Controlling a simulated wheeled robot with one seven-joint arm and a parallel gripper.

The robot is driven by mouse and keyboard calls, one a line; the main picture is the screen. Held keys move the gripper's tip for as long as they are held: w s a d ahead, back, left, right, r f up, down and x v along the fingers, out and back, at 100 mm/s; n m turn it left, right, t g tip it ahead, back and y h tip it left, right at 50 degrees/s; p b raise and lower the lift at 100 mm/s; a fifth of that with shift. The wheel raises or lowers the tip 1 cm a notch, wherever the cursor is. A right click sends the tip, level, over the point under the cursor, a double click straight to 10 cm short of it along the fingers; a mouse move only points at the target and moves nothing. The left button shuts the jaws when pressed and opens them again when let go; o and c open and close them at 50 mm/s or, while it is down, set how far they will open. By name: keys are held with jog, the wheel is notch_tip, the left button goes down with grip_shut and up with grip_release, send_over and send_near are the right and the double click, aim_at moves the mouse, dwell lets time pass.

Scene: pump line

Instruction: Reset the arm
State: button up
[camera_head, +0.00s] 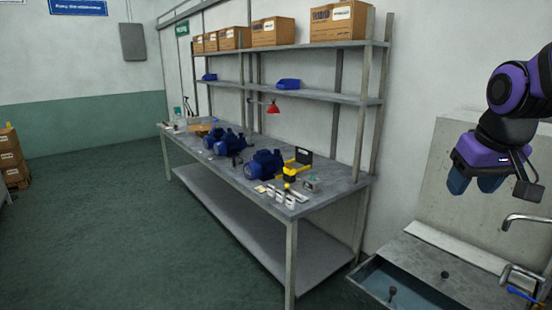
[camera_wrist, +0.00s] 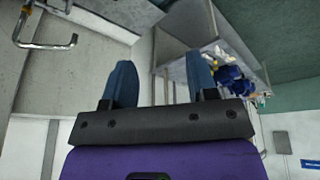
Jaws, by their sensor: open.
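My gripper (camera_head: 475,183) hangs at the right of the head view, at the end of my purple and black arm. Its blue fingers point down above the sink area. In the wrist view the two blue fingers of my gripper (camera_wrist: 161,90) stand apart with nothing between them. It touches nothing that I can see.
A grey workbench (camera_head: 225,171) with shelves stands left of my gripper, bearing blue pumps (camera_head: 264,164), a yellow item (camera_head: 297,163) and small parts. Below my gripper is a sink (camera_head: 400,285) with a metal faucet (camera_head: 524,220).

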jog(key=s+a, duration=0.2)
jog(key=s, duration=0.5)
jog(key=s+a+r+t, duration=0.1)
jog(key=s+a, duration=0.1)
jog(key=s, duration=0.5)
jog(key=shift+a+y, duration=0.3)
jog(key=shift+r, duration=0.1)
dwell(1.1)
